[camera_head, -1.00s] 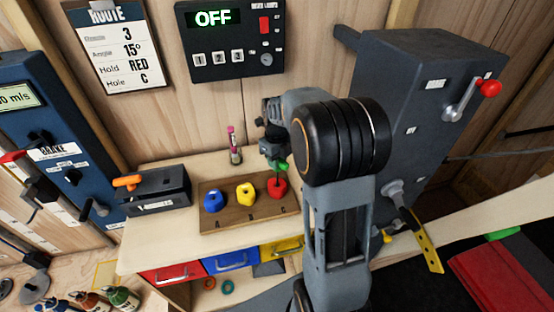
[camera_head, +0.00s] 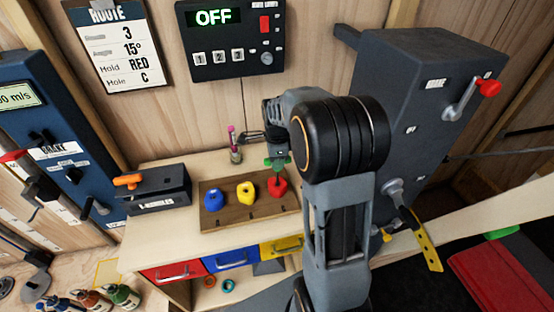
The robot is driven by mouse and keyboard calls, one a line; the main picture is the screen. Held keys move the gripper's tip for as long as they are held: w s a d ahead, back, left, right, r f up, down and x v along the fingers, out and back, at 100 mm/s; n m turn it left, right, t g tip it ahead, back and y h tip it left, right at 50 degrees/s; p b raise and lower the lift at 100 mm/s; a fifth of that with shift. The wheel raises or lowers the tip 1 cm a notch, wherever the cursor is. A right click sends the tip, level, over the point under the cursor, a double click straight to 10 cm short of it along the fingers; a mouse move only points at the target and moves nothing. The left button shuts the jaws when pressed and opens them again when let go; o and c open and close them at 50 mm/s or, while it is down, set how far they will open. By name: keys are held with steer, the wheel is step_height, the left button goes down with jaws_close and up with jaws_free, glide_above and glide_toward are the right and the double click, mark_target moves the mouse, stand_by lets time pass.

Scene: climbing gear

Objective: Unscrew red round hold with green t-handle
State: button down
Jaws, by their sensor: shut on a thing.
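The red round hold (camera_head: 278,186) sits at the right end of a wooden board on the bench, beside a yellow hold (camera_head: 246,194) and a blue hold (camera_head: 213,200). My gripper (camera_head: 278,160) is above the red hold, shut on the green t-handle (camera_head: 281,165). The green handle shows at both sides of the jaws, and its shaft points down to the red hold. Whether the tip is seated in the hold is too small to tell. My arm covers the area to the right.
The wooden board (camera_head: 236,216) lies on the bench. A dark t-handle box (camera_head: 155,190) with an orange handle stands left. A small cup with a pink-topped item (camera_head: 235,153) stands behind the board. A grey machine (camera_head: 418,110) stands right. Red, blue and yellow drawers are below the bench top.

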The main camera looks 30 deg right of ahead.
stand_by(0.3)
steer(key=n, duration=0.6)
steer(key=shift+s, duration=0.1)
steer(key=n, duration=0.5)
steer(key=shift+f, duration=0.1)
steer(key=shift+p, duration=0.3)
steer(key=shift+r+p, duration=1.1)
steer(key=shift+r, duration=0.55)
